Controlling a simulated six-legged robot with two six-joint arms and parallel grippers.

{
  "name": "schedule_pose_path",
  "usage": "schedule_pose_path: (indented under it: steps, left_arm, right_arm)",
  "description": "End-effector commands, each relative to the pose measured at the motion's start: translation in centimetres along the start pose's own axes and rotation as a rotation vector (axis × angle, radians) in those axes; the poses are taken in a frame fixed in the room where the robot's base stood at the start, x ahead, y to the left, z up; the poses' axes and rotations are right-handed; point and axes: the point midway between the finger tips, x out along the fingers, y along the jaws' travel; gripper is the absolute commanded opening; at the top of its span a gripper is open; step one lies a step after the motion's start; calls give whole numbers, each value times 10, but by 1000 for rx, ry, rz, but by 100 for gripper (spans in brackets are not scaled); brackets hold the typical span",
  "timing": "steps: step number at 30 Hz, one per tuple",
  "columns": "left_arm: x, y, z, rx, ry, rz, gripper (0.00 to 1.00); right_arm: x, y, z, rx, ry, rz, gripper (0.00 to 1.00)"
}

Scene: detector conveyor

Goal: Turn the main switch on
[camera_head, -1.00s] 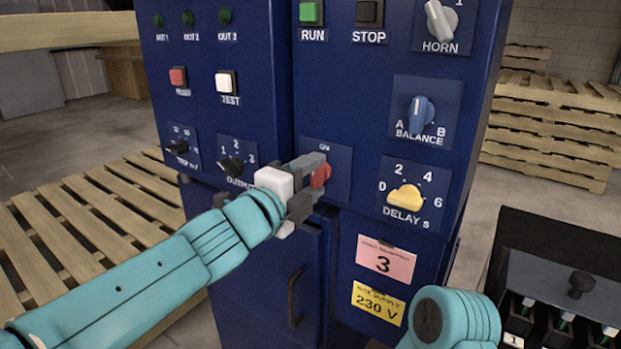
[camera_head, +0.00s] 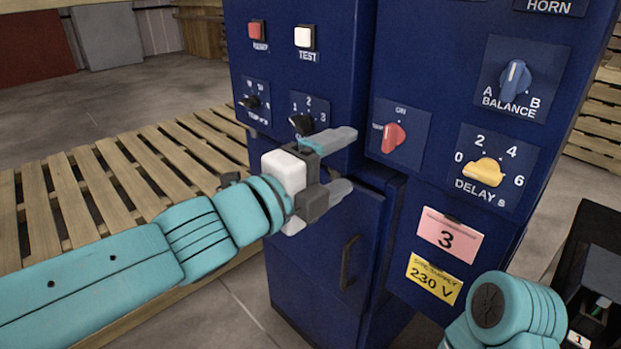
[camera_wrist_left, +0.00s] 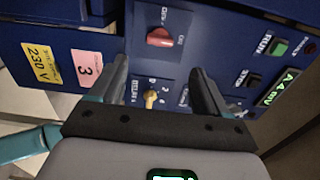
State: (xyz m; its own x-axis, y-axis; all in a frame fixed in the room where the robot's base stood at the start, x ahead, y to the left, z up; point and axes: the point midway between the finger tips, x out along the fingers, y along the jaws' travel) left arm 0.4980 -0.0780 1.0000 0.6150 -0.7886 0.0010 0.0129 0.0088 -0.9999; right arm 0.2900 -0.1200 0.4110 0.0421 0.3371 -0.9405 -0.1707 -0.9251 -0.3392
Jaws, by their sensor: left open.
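The main switch is a red knob (camera_head: 393,137) on a blue plate with an ON label above it, on the cabinet front. It also shows in the left wrist view (camera_wrist_left: 160,38), where its long axis lies in line with the ON label. My left gripper (camera_head: 343,163) is open and empty, left of the switch and apart from it. In the left wrist view its two fingers (camera_wrist_left: 158,78) stand wide apart with nothing between them. My right gripper is out of view; only part of my right arm shows at the lower right.
The yellow DELAY knob (camera_head: 483,172) and blue BALANCE knob (camera_head: 515,78) are right of the switch. The black OUTPUT knob (camera_head: 301,123) is behind my left gripper. A wooden pallet (camera_head: 110,195) lies left, and a black box (camera_head: 590,260) stands at the right edge.

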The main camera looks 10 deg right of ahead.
Motion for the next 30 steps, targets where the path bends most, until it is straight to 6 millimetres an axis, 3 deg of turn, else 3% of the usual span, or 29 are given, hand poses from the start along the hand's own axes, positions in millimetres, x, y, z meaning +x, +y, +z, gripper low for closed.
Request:
schedule_pose_path:
  steps: [3, 9, 20, 23, 26, 29, 30]
  left_arm:
    - [-27, -2, 1, 2, -2, 0, 77]
    - [-50, -1, 0, 2, 0, 1, 77]
    - [-54, 0, 0, 1, 0, 1, 77]
    - [-56, 7, 12, -8, -22, 12, 77]
    - [-49, 45, 40, -50, -65, 80, 77]
    - [-45, 116, 70, -139, -111, 199, 77]
    - [-46, 148, 81, -197, -134, 250, 77]
  right_arm:
    - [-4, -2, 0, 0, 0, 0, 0]
    - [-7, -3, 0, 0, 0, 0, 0]
    - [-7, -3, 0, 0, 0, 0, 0]
    - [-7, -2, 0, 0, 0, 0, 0]
    - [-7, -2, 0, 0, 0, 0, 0]
    - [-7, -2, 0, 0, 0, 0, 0]
    - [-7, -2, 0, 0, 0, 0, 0]
